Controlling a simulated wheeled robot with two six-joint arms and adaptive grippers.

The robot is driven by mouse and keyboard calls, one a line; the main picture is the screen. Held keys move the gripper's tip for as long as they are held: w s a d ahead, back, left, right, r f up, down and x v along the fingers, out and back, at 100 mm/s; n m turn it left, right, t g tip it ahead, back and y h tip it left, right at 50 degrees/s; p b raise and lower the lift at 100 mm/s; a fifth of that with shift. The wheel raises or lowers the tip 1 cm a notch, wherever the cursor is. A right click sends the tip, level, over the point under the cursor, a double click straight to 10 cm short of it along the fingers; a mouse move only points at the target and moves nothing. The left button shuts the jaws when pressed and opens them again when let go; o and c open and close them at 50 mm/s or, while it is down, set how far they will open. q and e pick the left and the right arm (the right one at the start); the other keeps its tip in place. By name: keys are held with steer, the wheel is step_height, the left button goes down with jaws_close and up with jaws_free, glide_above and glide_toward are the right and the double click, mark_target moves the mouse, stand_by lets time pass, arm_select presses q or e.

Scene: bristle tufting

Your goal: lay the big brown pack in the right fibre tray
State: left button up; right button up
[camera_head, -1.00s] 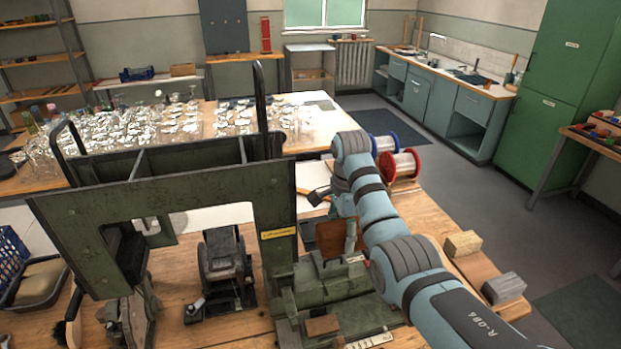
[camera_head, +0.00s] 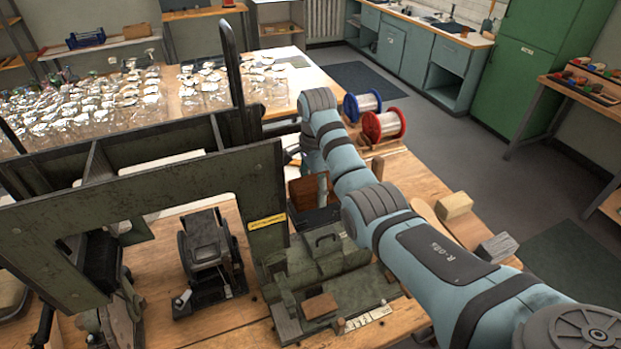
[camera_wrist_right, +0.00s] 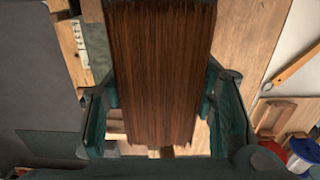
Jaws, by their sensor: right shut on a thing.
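The big brown pack (camera_head: 308,190) is a block of brown bristle fibre. In the head view it is above the green machine (camera_head: 330,262), just left of my right forearm. In the right wrist view the pack (camera_wrist_right: 160,70) fills the middle, its streaked face towards the camera. My right gripper (camera_wrist_right: 160,112) is shut on it, with a teal finger on each side. In the head view the gripper is mostly hidden by the arm and pack. A dark, tray-like part (camera_head: 318,218) shows just below the pack; I cannot tell if they touch. My left gripper is not in view.
A tall green frame (camera_head: 150,205) stands left of the pack. Red (camera_head: 385,124) and blue (camera_head: 362,103) spools stand behind my arm. A wooden block (camera_head: 455,206) and a grey block (camera_head: 496,247) lie at the table's right edge. Glassware crowds the back left table.

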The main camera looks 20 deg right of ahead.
steer(key=shift+f, duration=0.65)
steer(key=shift+w+f, duration=0.2)
steer(key=shift+w, duration=0.2)
steer(key=shift+s+a+r, duration=0.1)
steer(key=shift+s+r, duration=0.05)
steer(key=shift+s, duration=0.3)
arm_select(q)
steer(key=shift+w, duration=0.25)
arm_select(e)
steer(key=shift+w, duration=0.25)
steer(key=shift+f, duration=0.45)
steer(key=shift+f, duration=0.2)
steer(key=shift+f, duration=0.55)
stand_by(0.5)
